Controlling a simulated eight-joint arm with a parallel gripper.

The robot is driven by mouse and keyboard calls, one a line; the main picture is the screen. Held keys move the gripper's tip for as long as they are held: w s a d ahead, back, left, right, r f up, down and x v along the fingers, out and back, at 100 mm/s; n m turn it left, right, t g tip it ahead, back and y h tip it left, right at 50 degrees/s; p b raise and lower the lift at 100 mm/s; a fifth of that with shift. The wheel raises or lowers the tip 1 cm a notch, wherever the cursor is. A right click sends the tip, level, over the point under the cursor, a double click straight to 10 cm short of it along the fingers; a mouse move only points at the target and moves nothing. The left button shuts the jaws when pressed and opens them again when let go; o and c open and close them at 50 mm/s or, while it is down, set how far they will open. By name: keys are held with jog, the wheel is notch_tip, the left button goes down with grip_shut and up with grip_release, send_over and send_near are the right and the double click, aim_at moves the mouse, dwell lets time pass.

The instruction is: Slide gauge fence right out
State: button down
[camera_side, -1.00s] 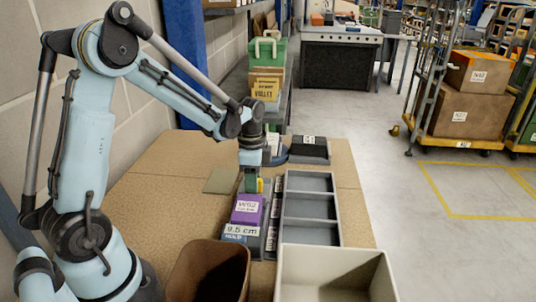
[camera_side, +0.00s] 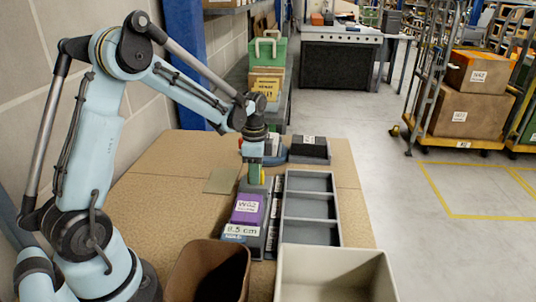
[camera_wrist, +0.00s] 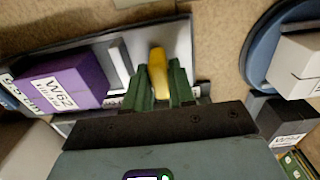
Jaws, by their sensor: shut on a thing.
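The gauge is a grey bed (camera_side: 226,200) on the board, with a purple box (camera_side: 249,203) labelled W62 lying on it. My gripper (camera_side: 255,181) is low at the bed's far end. In the wrist view its green fingers (camera_wrist: 159,88) are shut on the yellow handle (camera_wrist: 157,70) of the fence. The fence's pale grey upright plate (camera_wrist: 119,62) stands between the handle and the purple box (camera_wrist: 70,80), with a gap to the box. The fingertips partly hide the handle.
A grey tray with three compartments (camera_side: 336,208) lies right of the gauge. A brown bin (camera_side: 181,277) and a cream bin (camera_side: 335,252) stand at the front. A blue round base (camera_wrist: 252,45) with a white box (camera_wrist: 300,65) and a dark box are beyond the gauge.

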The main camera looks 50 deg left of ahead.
jog(key=shift+w+a, duration=0.2)
jog(key=c, duration=1)
grip_release()
jog(key=shift+c, duration=0.2)
jog(key=shift+r, duration=0.1)
notch_tip(320, 180, up, 12)
jog(key=s+d+f+n+t, duration=0.1)
jog(key=s+d+n+t, duration=0.6)
jog(key=s+d, duration=0.5)
jog(key=shift+d+n, duration=0.3)
jog(key=shift+n, duration=0.7)
